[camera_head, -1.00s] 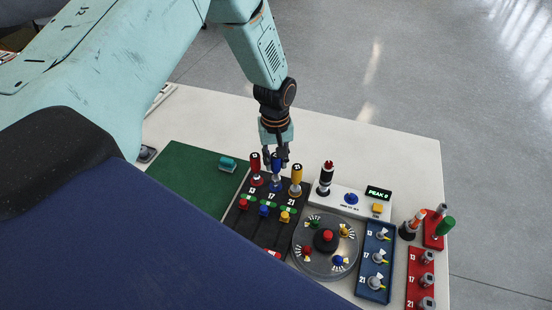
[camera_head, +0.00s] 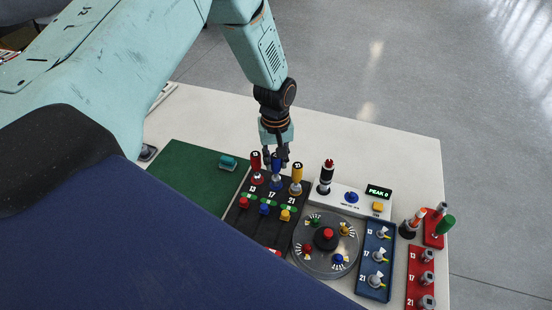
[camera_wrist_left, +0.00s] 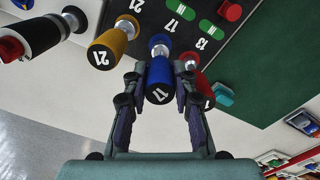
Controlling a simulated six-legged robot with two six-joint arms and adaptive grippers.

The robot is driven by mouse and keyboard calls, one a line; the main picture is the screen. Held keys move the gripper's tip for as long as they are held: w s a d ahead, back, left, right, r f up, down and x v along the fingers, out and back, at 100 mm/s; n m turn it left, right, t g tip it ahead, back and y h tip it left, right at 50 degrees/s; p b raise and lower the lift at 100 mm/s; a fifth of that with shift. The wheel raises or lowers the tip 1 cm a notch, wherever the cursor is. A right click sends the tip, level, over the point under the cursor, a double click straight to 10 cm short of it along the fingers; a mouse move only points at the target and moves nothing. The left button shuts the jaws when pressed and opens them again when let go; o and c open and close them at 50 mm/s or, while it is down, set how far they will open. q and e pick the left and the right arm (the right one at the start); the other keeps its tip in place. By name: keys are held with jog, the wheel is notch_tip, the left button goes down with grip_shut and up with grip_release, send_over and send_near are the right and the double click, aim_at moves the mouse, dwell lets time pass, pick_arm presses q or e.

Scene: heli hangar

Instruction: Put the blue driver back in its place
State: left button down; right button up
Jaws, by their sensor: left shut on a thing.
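My left gripper (camera_head: 276,163) is shut on the handle of the blue driver (camera_head: 276,170). The blue driver stands upright in the middle spot of the black rack (camera_head: 236,217), marked 17, between the red driver (camera_head: 256,162) and the yellow driver (camera_head: 297,173). In the left wrist view the blue driver (camera_wrist_left: 159,82) sits between the two fingers, its metal shank over the blue ring on the rack. I cannot tell how deep its tip is. My right gripper is not in view.
A green mat (camera_head: 190,175) with a teal block (camera_head: 228,163) lies left of the rack. A round dial tester (camera_head: 325,262), a white unit with display (camera_head: 378,192), a blue tray (camera_head: 375,225) and a red tray (camera_head: 420,262) stand right. The white table's back (camera_head: 350,140) is clear.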

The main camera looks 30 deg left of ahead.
pick_arm(q)
jog(key=shift+f+b, duration=0.5)
jog(key=shift+f, duration=0.35)
dwell(0.5)
jog(key=c, duration=1)
grip_release()
jog(key=shift+r, duration=0.1)
jog(key=shift+r+p, duration=3.65)
jog(key=shift+r, duration=0.1)
jog(key=shift+f, duration=0.1)
